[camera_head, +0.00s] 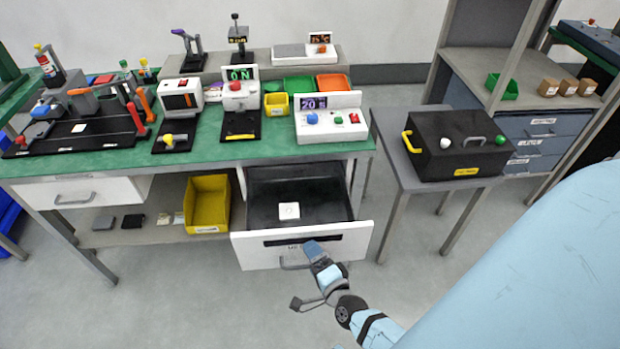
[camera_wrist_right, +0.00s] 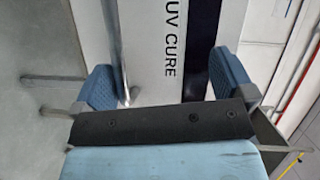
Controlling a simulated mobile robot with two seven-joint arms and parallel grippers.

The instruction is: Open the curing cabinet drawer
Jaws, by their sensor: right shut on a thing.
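The curing cabinet drawer (camera_head: 262,250) stands pulled out below the right part of the green bench. Its front is white with a dark strip, and its inside is black. A small white square piece (camera_head: 289,210) lies in it. My right gripper (camera_head: 313,250) is at the front of the drawer, shut on the drawer handle (camera_head: 292,266), which it partly covers. In the right wrist view the drawer front (camera_wrist_right: 150,40) reads "UV CURE", with the blue fingers (camera_wrist_right: 160,84) in front of it. My left gripper is not in view.
A yellow bin (camera_head: 207,203) stands on the lower shelf. A side table (camera_head: 398,140) with a black box (camera_head: 460,145) stands to the right. The floor before the drawer is clear.

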